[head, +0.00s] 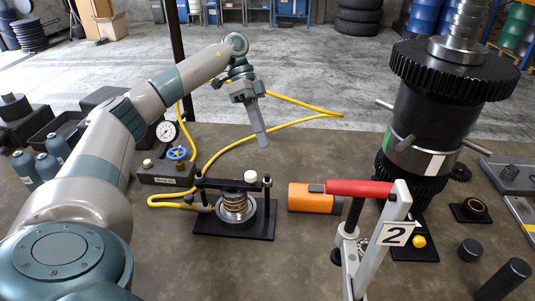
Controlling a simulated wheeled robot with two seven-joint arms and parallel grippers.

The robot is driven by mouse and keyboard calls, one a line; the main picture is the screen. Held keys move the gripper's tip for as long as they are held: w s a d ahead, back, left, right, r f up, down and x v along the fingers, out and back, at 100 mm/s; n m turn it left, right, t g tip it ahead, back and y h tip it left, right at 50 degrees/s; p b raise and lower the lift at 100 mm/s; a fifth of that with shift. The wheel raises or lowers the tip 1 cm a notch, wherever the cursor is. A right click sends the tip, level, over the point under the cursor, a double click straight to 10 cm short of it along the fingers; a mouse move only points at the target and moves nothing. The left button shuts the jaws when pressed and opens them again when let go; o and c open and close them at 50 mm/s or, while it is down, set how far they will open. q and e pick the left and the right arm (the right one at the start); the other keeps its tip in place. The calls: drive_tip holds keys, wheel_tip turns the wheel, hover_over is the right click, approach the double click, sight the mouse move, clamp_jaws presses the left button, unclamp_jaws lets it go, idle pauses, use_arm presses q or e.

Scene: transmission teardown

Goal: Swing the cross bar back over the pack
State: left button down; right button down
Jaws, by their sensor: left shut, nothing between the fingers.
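The black cross bar (222,184) runs nearly level between two upright posts on a small black base plate (205,229). A white knob (250,176) shows near its right end. The pack (236,209), a round metal stack with a brass-coloured coil spring, stands on the plate. The bar crosses the picture at the spring's top edge; I cannot tell whether it lies over or just behind the pack. My left gripper (264,144) is shut and empty, pointing down, above and behind the fixture, apart from the bar. My right gripper is not in view.
A yellow hose (235,149) loops behind the fixture to a gauge block (166,173) at left. An orange tool (312,199) lies to the right. A red-handled lever press (360,188) and a tall black geared transmission (430,115) stand further right. The front middle of the bench is clear.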

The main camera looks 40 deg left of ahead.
use_arm(q)
drive_tip(key=shift+b+v, duration=0.35)
drive_tip(key=shift+v, duration=1.3)
drive_tip(key=shift+w, duration=0.1)
